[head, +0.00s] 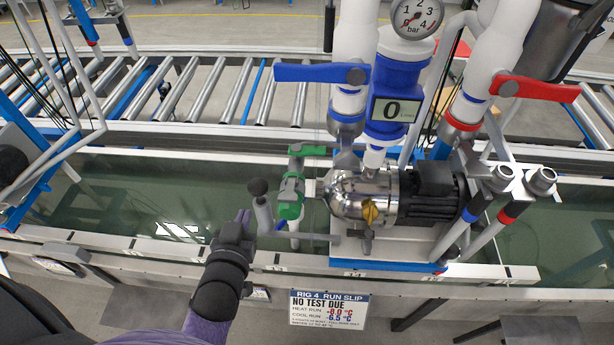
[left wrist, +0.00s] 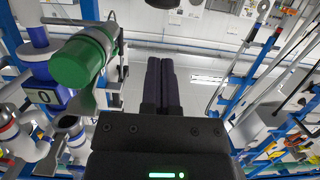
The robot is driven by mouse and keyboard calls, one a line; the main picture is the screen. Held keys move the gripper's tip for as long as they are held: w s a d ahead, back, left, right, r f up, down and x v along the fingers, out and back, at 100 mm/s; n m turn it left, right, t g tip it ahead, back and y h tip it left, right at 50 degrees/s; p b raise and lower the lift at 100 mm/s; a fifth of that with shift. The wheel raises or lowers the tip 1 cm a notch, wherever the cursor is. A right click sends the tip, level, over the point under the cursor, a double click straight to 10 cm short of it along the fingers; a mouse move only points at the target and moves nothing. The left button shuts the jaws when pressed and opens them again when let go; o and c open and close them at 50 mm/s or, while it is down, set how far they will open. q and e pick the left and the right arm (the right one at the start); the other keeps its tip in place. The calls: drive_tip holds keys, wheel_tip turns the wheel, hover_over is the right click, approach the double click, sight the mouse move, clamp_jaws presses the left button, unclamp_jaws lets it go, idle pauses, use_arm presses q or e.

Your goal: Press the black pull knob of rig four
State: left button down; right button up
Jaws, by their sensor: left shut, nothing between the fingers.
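The black knob (head: 258,187) is a dark ball on a grey stem, left of the green valve (head: 291,190) at rig four's pump. My left gripper (head: 243,216) is shut and empty, just left of the stem and a little below the knob in the head view; a small gap shows between them. In the left wrist view, the shut fingers (left wrist: 162,84) point up the picture. A dark round thing (left wrist: 162,3), cut off at the top edge, looks like the knob. The green valve body (left wrist: 82,60) is at the left there. My right gripper is not in view.
The rig 4 slip (head: 329,309) reads "NO TEST DUE". The steel pump (head: 362,192) stands right of the green valve. Blue (head: 310,73) and red (head: 540,89) levers stick out above. A water trough (head: 150,190) lies behind the front rail, a roller conveyor (head: 240,88) beyond.

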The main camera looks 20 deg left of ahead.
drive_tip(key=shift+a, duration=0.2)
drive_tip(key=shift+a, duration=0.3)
use_arm(q)
wheel_tip(320, 180, up, 4)
drive_tip(key=shift+s+d+r, duration=0.1)
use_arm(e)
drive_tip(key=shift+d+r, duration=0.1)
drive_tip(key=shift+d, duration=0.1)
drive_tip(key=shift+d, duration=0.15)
use_arm(q)
drive_tip(key=b, duration=0.2)
hover_over(256, 192)
drive_tip(key=f, duration=0.3)
drive_tip(key=shift+w, duration=0.2)
wheel_tip(256, 192, down, 3)
drive_tip(key=shift+s+r+b, duration=0.1)
drive_tip(key=shift+b, duration=0.3)
drive_tip(key=shift+f, duration=0.4)
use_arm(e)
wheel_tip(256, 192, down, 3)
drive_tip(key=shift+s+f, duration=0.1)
